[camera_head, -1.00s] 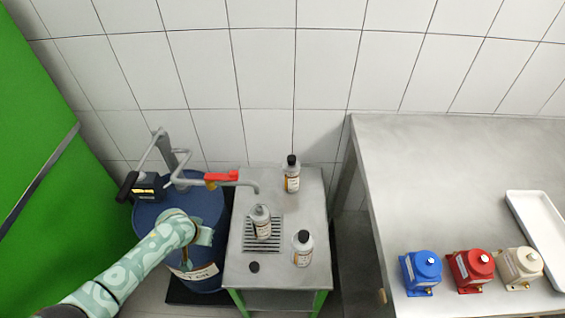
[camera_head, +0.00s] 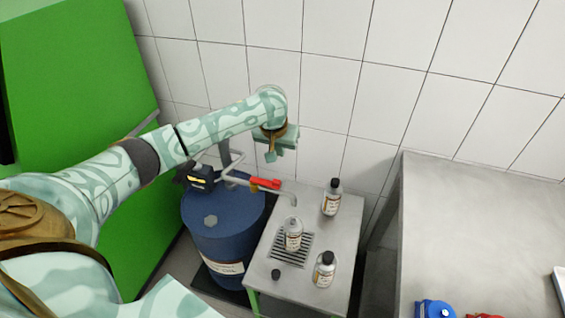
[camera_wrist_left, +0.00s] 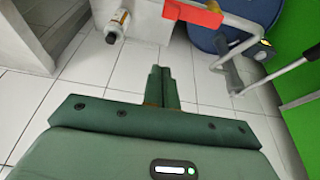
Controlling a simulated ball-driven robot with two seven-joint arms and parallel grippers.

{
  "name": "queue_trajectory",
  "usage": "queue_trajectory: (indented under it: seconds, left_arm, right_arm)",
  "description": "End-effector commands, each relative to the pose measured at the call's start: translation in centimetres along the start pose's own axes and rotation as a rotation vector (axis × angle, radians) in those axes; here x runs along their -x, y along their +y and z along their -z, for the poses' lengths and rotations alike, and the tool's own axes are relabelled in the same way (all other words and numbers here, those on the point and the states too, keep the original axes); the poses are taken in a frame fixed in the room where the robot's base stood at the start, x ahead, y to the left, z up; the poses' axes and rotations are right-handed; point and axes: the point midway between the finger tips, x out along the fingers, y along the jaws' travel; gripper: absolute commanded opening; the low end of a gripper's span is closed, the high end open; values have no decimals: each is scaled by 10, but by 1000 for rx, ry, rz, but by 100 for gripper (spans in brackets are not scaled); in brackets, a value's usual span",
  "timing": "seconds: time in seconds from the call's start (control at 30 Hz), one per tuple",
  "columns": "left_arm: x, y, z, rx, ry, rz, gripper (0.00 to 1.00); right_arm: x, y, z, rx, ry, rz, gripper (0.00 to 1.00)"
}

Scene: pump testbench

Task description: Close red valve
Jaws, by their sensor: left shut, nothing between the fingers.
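The red valve (camera_head: 265,183) is a red lever on the grey pipe that runs from the blue drum (camera_head: 222,245) to a spout over the small metal table. My left gripper (camera_head: 270,156) hangs above and behind the valve, pointing down, shut and empty, apart from it. In the left wrist view the red valve (camera_wrist_left: 192,12) shows at the top, beyond the shut fingers (camera_wrist_left: 161,85). An uncapped bottle (camera_head: 293,234) stands on the grate under the spout. My right gripper is not in view.
Two capped bottles (camera_head: 332,198) (camera_head: 325,270) and a loose black cap (camera_head: 276,274) stand on the small table (camera_head: 330,235). A large metal bench (camera_head: 460,215) is on the right with a blue device (camera_head: 434,309). A green panel (camera_head: 75,110) is at left, a tiled wall behind.

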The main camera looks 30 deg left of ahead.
Motion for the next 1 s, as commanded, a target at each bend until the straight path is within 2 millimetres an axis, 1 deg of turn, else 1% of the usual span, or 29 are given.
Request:
queue_trajectory:
  seconds: [0.03, 0.17, 0.3, 0.43, 0.53, 0.7, 0.83, 1.0]
  left_arm:
    - [-12, 0, -2, 0, -3, 0, 0]
    - [-39, 0, -3, 0, -3, 1, 0]
    - [-71, 0, -3, 0, -3, 1, 0]
    - [-97, 0, -3, -2, -2, 2, 0]
    - [-84, -1, -16, -7, 1, 2, 0]
    - [-78, 0, -34, -5, 1, 1, 0]
    - [-77, 0, -38, -4, 2, 1, 0]
    - [-77, 0, -39, -4, 2, 1, 0]
  right_arm:
    - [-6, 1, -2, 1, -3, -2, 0]
    - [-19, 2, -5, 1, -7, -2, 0]
    - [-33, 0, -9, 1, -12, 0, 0]
    - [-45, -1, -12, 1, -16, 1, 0]
    - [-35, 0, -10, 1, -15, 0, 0]
    - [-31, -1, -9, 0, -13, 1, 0]
    - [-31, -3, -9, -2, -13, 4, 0]
    - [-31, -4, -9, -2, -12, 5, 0]
